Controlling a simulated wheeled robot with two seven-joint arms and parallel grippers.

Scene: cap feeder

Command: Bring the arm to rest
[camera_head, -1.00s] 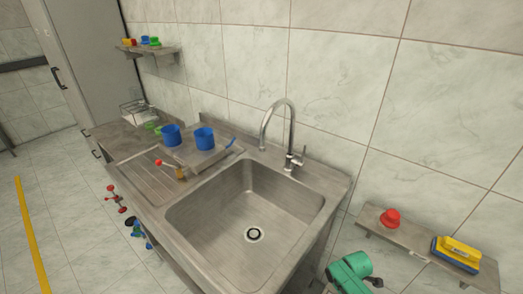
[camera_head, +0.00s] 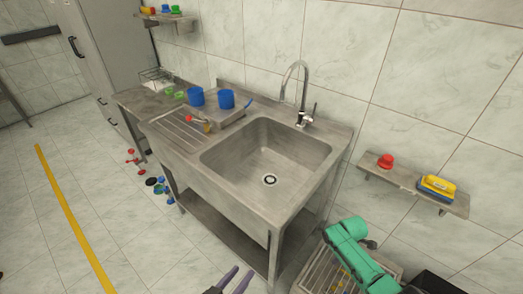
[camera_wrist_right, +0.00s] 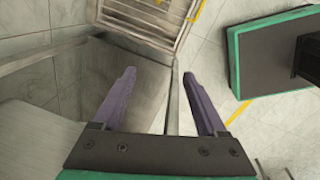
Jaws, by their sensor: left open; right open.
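My left gripper (camera_head: 230,280) shows at the bottom edge of the head view, with two dark purple fingers apart and nothing between them. It is over the floor in front of the sink stand, clear of it as far as I can see. My right gripper (camera_wrist_right: 159,73) shows in the right wrist view, its purple fingers spread and empty. My green right arm is at the lower right of the head view, beside the sink stand; its gripper cannot be made out there.
A wall shelf (camera_head: 405,180) holds a red cap and sponges. A wire rack (camera_wrist_right: 150,20) lies below the right gripper. Floor at left is mostly clear.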

